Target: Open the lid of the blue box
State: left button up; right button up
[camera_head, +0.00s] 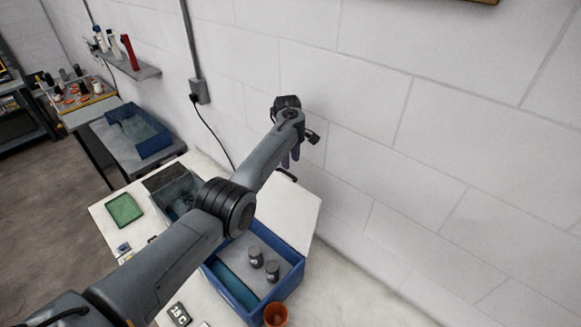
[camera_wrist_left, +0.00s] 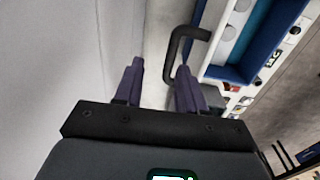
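The blue box (camera_head: 241,292) sits on the white table in the head view, with its inside showing and two dark cylinders (camera_head: 264,263) in it. Its pale lid (camera_head: 300,212) stands raised along the wall side. A black handle (camera_head: 287,175) is at the lid's upper edge. My left gripper (camera_head: 291,158) is just above the handle, partly hidden by its wrist. In the left wrist view its purple fingers (camera_wrist_left: 158,80) are apart with nothing between them. The handle (camera_wrist_left: 184,45) is just beyond the right finger, and the blue box (camera_wrist_left: 262,45) is at right. My right gripper is not in view.
The block wall (camera_head: 440,160) is close behind the gripper. My left arm crosses above the table and hides part of it.

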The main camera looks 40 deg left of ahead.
pick_arm(q)
jog(key=r, duration=0.4)
jog(key=shift+s+r+b, duration=0.3)
jog(key=shift+r, duration=0.05)
jog(key=shift+s, duration=0.1)
